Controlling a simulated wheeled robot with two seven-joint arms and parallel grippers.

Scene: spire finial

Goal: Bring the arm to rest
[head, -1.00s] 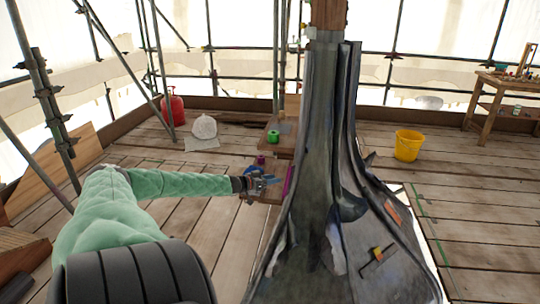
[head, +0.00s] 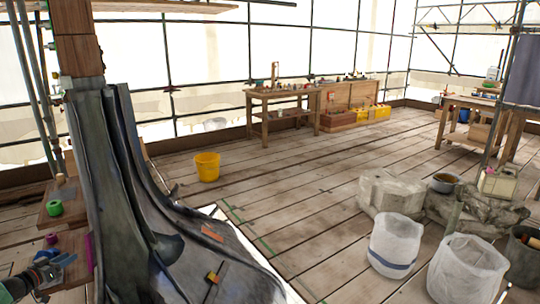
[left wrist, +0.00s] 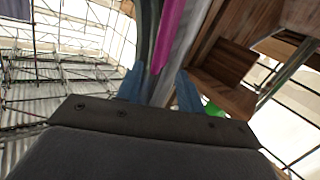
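My left gripper (head: 62,262) is at the lower left of the head view, just left of the lead-clad spire (head: 108,170). In the left wrist view its two blue fingers (left wrist: 163,90) stand apart with a gap between them, so it is open. A magenta strip (left wrist: 172,30) shows beyond and between the fingertips; it also shows on the spire's left edge in the head view (head: 89,250). I cannot tell whether the fingers touch it. Nothing is seen held. My right gripper is in neither view.
A green roll (head: 54,207) and a purple roll (head: 51,239) sit on wooden boards left of the spire. A yellow bucket (head: 207,166), workbench (head: 285,94), stone blocks (head: 395,190) and white sacks (head: 396,240) stand to the right. The middle floor is clear.

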